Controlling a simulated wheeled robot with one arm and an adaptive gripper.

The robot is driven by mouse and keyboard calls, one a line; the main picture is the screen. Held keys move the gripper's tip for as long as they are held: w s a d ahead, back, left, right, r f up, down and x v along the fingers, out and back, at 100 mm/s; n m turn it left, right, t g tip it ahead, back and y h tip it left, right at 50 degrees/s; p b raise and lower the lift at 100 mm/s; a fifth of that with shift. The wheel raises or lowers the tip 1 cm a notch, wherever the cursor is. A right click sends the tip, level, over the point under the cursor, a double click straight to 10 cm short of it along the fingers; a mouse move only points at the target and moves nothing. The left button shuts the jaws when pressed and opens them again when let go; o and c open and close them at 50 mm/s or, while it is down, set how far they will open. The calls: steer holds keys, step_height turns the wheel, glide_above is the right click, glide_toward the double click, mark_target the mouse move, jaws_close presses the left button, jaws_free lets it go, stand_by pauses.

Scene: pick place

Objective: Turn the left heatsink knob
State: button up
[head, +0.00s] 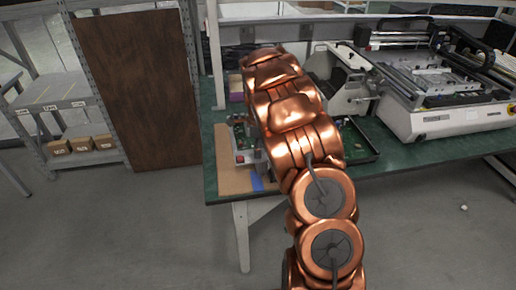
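I cannot make out the left heatsink knob. A small device (244,157) with a pale front and a red spot sits at the near left part of the green workbench (212,185), partly covered by my copper arm. Green circuit-board parts show just behind it, also partly covered. My arm reaches up from the bottom of the head view and over the bench.
A large white machine (440,122) stands on the bench at the right. A dark tray (358,142) lies right of my arm. A brown cardboard sheet (231,175) with blue tape lies at the near left corner. A brown panel and a shelf (100,157) with boxes stand left.

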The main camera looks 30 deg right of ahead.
jaws_close()
